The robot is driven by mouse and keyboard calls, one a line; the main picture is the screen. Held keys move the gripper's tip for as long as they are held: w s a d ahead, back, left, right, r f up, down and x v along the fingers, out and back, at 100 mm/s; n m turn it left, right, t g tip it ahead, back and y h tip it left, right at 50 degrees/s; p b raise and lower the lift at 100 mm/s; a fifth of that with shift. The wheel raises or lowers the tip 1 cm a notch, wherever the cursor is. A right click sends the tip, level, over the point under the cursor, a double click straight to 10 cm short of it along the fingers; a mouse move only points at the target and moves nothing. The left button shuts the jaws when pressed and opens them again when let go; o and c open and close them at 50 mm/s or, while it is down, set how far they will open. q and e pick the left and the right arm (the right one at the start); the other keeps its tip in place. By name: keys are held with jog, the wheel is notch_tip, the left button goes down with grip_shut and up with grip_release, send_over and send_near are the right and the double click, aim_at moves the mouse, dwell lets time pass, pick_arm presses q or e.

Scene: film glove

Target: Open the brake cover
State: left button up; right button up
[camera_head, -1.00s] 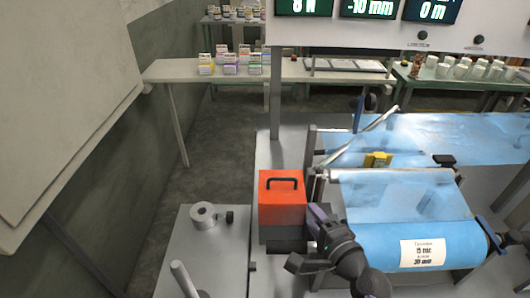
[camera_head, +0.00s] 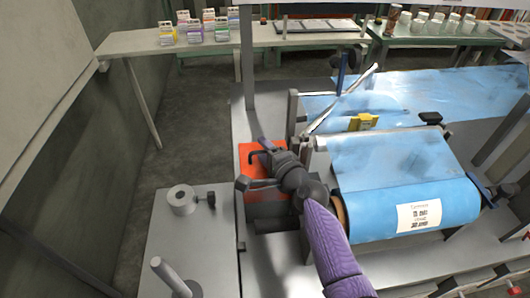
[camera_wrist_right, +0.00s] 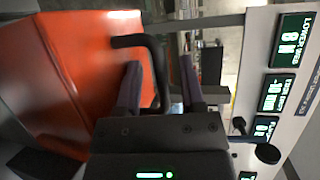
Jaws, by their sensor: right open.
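The brake cover is an orange box (camera_head: 247,150) with a black handle on top, on a dark base left of the blue film roll. It fills the left of the right wrist view (camera_wrist_right: 60,70), where its black handle (camera_wrist_right: 153,60) shows clearly. My right gripper (camera_head: 254,164) is over the top of the cover and partly hides it. In the right wrist view the gripper (camera_wrist_right: 160,80) is open, and the handle's bar appears between its two fingers. Whether a finger touches the handle I cannot tell. The cover looks closed. My left gripper is not in view.
The blue film roll (camera_head: 408,205) with a white label is close to the right of my arm. A grey bench (camera_head: 190,245) with a metal disc (camera_head: 183,198) and an upright rod (camera_head: 168,275) stands at the left. Open floor (camera_head: 190,130) lies behind it.

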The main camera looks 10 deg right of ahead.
grip_shut()
dwell(1.4)
